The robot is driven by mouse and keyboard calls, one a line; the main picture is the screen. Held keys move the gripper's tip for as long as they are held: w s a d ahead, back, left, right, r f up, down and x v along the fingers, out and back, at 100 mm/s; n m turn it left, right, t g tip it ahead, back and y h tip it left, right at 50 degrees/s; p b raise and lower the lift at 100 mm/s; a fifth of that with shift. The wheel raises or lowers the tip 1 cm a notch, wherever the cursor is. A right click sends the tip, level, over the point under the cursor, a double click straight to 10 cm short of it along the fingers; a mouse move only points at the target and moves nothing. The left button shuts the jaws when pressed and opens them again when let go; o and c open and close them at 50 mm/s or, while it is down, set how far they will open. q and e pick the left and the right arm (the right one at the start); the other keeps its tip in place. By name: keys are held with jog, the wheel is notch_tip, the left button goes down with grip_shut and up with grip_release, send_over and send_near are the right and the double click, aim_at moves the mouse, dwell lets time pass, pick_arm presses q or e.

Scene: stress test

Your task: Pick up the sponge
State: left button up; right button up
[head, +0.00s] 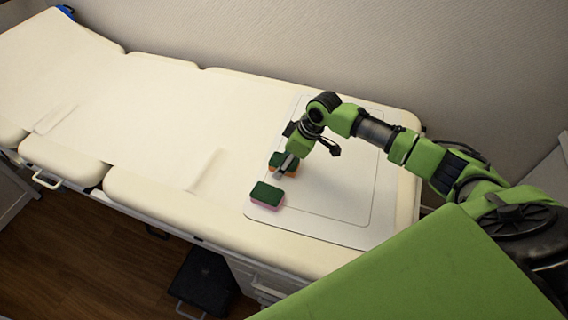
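Two sponges lie on the white sheet on the long cream padded table. The nearer one (267,195) has a dark green top and a pink lower part, and nothing touches it from above. The other sponge (283,161), dark green and orange, lies just behind it, partly hidden by my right gripper (288,165). The gripper points down and left, with its tip at or just over this rear sponge. I cannot tell whether it touches it, or whether the fingers are open or shut. My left gripper is not in view.
The white sheet (335,225) with a thin outlined border is otherwise clear. The cream padded table (150,100) stretches empty to the left. A plain wall (300,45) stands along its back. A black box (203,280) sits on the wooden floor below the front edge.

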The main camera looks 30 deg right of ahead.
aim_at(281, 159)
jog(key=shift+c, duration=0.3)
jog(key=c, duration=0.8)
jog(key=shift+r, duration=0.1)
jog(key=shift+r, duration=0.4)
notch_tip(281, 159, up, 2)
jog(key=shift+w+r, duration=0.1)
jog(key=shift+r, duration=0.05)
jog(key=s+a+r, duration=0.2)
jog(key=s+r, duration=0.1)
jog(key=s, duration=0.1)
jog(key=s+a+r, duration=0.3)
jog(key=s, duration=0.1)
jog(key=s+a+r, duration=0.2)
jog(key=s+r, duration=0.1)
jog(key=s, duration=0.1)
jog(key=shift+a+r, duration=0.25)
jog(key=shift+r, duration=0.15)
